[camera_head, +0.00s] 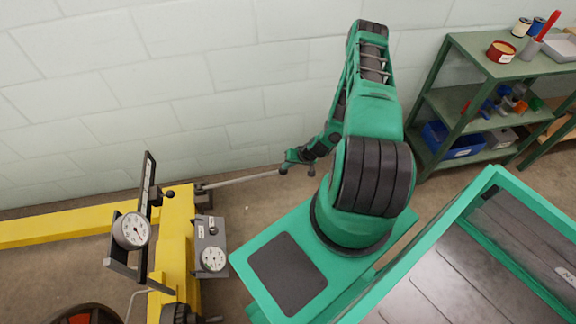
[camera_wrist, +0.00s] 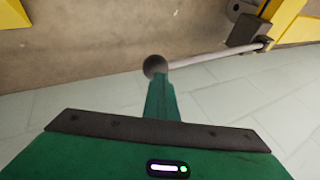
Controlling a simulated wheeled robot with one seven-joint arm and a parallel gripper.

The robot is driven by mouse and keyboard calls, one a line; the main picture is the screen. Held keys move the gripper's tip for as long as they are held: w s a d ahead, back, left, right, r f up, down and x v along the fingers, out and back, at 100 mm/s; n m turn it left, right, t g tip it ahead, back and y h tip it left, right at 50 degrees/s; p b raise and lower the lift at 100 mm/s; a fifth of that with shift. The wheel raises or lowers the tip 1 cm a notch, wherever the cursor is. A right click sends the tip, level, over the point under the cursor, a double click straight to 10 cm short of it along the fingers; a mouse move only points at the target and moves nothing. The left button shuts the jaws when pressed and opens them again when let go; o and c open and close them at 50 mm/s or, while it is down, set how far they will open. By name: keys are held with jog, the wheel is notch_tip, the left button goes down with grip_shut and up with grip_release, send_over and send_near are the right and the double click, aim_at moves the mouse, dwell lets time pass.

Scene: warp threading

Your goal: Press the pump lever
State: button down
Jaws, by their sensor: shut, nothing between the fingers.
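The pump lever (camera_head: 240,180) is a thin grey rod. It runs from the yellow frame toward the right and ends at my gripper (camera_head: 295,158). In the wrist view the lever (camera_wrist: 205,58) crosses from its dark pivot at upper right to a dark round knob (camera_wrist: 155,66). My gripper (camera_wrist: 162,95) is shut with nothing between its fingers. Its green fingertips reach the knob in the picture and partly overlap the rod's end. I cannot tell whether they touch it.
The yellow frame (camera_head: 176,235) carries a round gauge (camera_head: 131,231) and a second gauge (camera_head: 213,259). A pale block wall (camera_head: 180,60) stands behind the lever. A green shelf (camera_head: 470,100) with small items stands at right. Bare floor shows below the lever.

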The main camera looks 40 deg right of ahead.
jog(key=shift+w+r, duration=0.2)
jog(key=shift+r, duration=0.6)
jog(key=v, duration=1.2)
jog(key=shift+w+a+r, duration=0.2)
jog(key=shift+a+r, duration=0.1)
jog(key=shift+a, duration=0.1)
jog(key=shift+r, duration=0.1)
